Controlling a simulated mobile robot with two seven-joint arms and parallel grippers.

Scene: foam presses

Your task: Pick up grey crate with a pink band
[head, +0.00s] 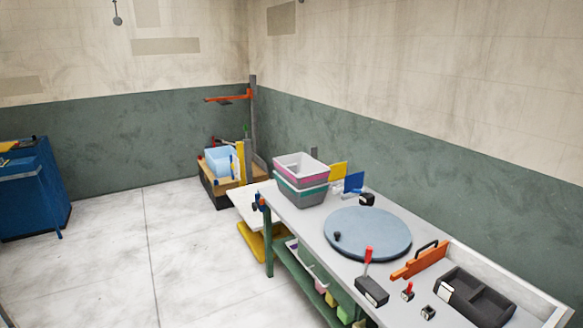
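The grey crate with a pink band (321,172) sits on top of another grey crate with a teal band (300,193). The two are stacked at the far left end of the long workbench. The upper crate is open at the top, and its light inside shows; I cannot make out any contents. Neither of my grippers is in view.
The workbench (312,226) also carries a round blue-grey disc (367,233), a black tray (477,297) and small tools. Clear floor (170,260) lies left of the bench. A blue cabinet (30,190) stands far left.

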